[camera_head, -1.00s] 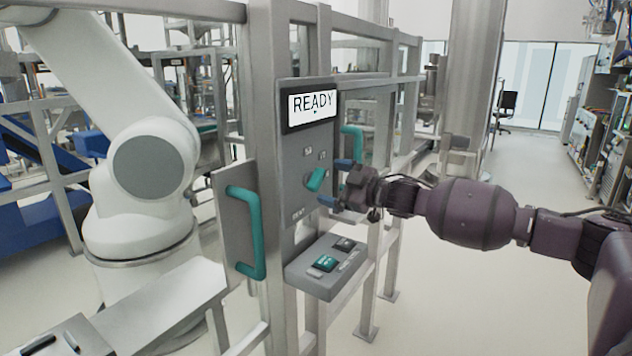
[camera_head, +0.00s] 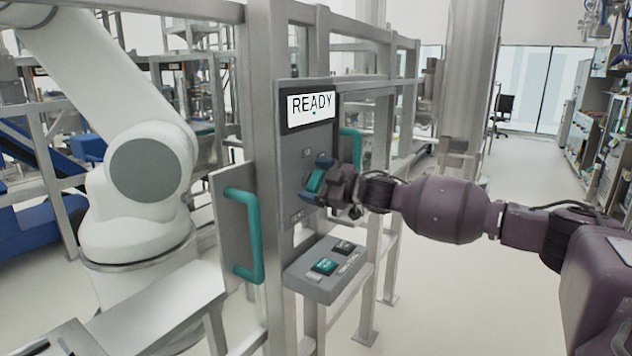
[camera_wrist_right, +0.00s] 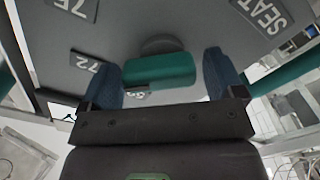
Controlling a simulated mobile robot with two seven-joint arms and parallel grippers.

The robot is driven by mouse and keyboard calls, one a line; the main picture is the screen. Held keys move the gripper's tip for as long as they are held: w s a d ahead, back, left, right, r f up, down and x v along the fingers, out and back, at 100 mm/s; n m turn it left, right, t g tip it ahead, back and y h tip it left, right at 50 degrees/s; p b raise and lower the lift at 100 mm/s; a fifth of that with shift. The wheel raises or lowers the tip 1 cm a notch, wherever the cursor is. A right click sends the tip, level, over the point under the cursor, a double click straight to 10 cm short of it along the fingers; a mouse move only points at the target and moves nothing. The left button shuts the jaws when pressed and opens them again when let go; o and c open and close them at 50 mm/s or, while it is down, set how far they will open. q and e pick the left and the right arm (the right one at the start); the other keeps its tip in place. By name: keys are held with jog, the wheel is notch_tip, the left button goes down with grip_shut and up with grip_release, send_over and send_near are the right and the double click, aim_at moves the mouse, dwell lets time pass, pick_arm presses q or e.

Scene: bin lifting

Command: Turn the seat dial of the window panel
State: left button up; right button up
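The window panel (camera_head: 293,153) is a grey upright plate with a white READY display (camera_head: 311,107) at its top. Its dial (camera_head: 314,181) has a teal handle, tilted in the head view; in the right wrist view the teal handle (camera_wrist_right: 160,70) lies across between my blue fingertips. My right gripper (camera_head: 317,179) is at the panel, its fingers open on either side of the handle. A narrow gap shows at the right finger; contact at the left one is unclear. A SEAT label (camera_wrist_right: 262,15) shows at upper right in the wrist view. My left gripper is out of view.
A teal handle (camera_head: 247,235) on a side plate stands left of the panel, and another teal handle (camera_head: 351,150) stands to its right. A button box (camera_head: 325,285) juts out below. A white robot arm (camera_head: 140,190) stands behind the frame. The floor at right is clear.

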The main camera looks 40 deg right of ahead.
jog(key=c, duration=0.8)
